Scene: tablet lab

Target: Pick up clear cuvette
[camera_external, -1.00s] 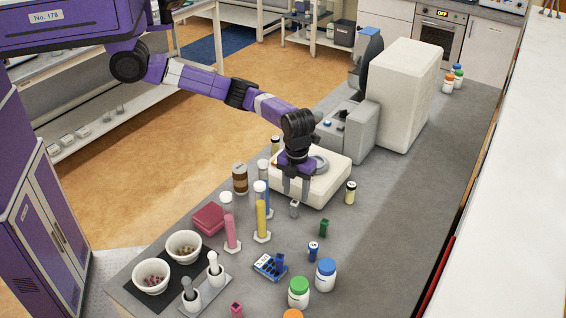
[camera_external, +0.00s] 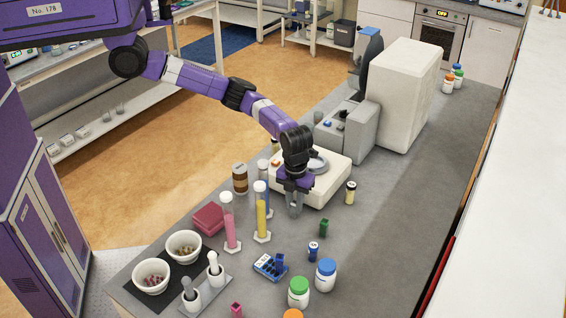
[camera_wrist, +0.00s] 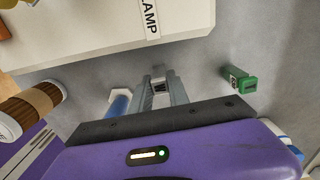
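The small clear cuvette stands upright on the grey bench, in front of the white flat device. In the wrist view the cuvette (camera_wrist: 160,87) lies between my two finger tips, its dark square top facing the camera. My gripper (camera_external: 295,207) points down over it, and its fingers (camera_wrist: 160,92) flank the cuvette closely on both sides. I cannot tell whether they touch it. In the external view the fingers mostly hide the cuvette. A green cuvette (camera_external: 323,228) stands apart to the right, and it also shows in the wrist view (camera_wrist: 240,79).
The white device (camera_external: 325,185) is close behind my gripper. Tall cylinders with yellow (camera_external: 262,217) and pink (camera_external: 231,232) contents stand to the left, with a blue one (camera_wrist: 118,103) close by. A blue rack (camera_external: 268,267) and capped bottles stand in front.

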